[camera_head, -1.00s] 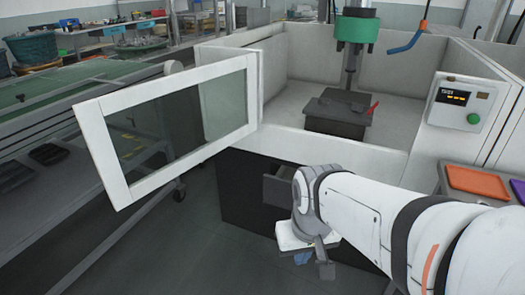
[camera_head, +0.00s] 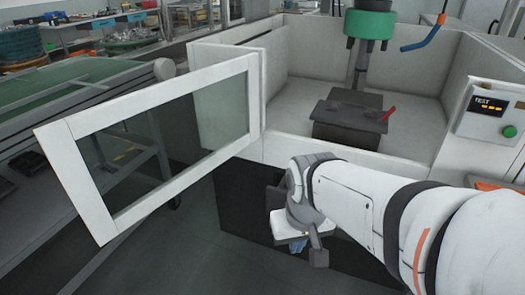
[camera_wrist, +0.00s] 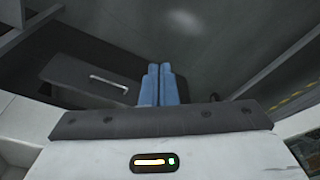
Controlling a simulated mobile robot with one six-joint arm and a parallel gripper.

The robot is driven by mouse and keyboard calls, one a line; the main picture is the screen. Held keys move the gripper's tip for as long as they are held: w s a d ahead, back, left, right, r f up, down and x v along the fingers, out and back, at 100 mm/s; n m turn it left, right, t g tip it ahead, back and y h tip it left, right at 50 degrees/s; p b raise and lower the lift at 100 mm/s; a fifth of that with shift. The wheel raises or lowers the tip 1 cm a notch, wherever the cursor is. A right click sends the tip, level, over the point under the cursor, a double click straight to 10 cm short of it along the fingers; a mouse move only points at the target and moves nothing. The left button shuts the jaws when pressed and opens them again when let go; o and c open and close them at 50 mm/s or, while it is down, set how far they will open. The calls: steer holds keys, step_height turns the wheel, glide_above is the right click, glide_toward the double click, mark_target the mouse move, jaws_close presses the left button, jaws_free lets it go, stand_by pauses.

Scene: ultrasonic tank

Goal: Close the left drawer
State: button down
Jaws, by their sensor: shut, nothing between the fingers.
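The drawer (camera_wrist: 72,74) shows in the wrist view as a dark grey front with a pale bar handle (camera_wrist: 108,84), left of my fingers. In the head view my arm hides most of it, so how far it stands out is hard to tell there. My gripper (camera_wrist: 159,72) has its two blue fingers together, with nothing between them. The fingertips lie beside the right end of the drawer front; I cannot tell whether they touch it. In the head view the gripper (camera_head: 297,246) points down in front of the dark cabinet (camera_head: 240,205), mostly hidden by my wrist.
A white-framed glass door (camera_head: 160,140) stands open at the left of the enclosure. A dark block (camera_head: 348,125) and a green-collared spindle (camera_head: 370,25) are inside. A control box (camera_head: 490,110) is at right. Grey floor (camera_head: 190,260) is clear below the door.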

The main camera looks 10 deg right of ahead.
steer(key=w+d+f+n+t+h+b, duration=0.1)
steer(key=w+d+f+n+t+b, duration=0.25)
steer(key=w+d+f+n, duration=0.5)
steer(key=w+d+f+n+t+b, duration=0.4)
steer(key=w+f, duration=0.5)
steer(key=w, duration=0.6)
steer(key=d+f+n+t+y+b, duration=0.4)
steer(key=f+n+t, duration=0.45)
steer(key=f, duration=0.55)
steer(key=w+m+b, duration=0.1)
steer(key=w, duration=1.2)
steer(key=shift+d+r+b, duration=0.2)
steer(key=shift+r+b, duration=0.15)
steer(key=shift+b, duration=0.05)
steer(key=shift+w, duration=0.1)
